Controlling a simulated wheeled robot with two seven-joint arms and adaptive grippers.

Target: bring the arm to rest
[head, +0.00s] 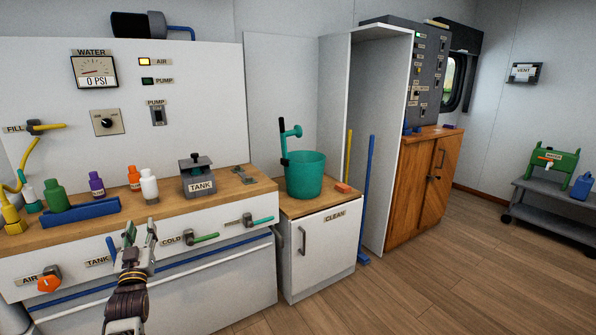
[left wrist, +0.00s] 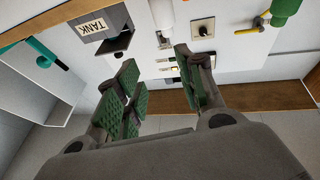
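My left gripper (head: 140,236) is raised in front of the white counter front, near the TANK and COLD labels in the head view. Its green-padded fingers stand apart with nothing between them, as the left wrist view also shows (left wrist: 158,72). It touches no object that I can see. My right gripper is in neither view.
The wooden counter (head: 226,196) bears bottles, a blue tray (head: 80,214) and a grey TANK box (head: 198,181). A teal bucket (head: 306,176) stands right.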

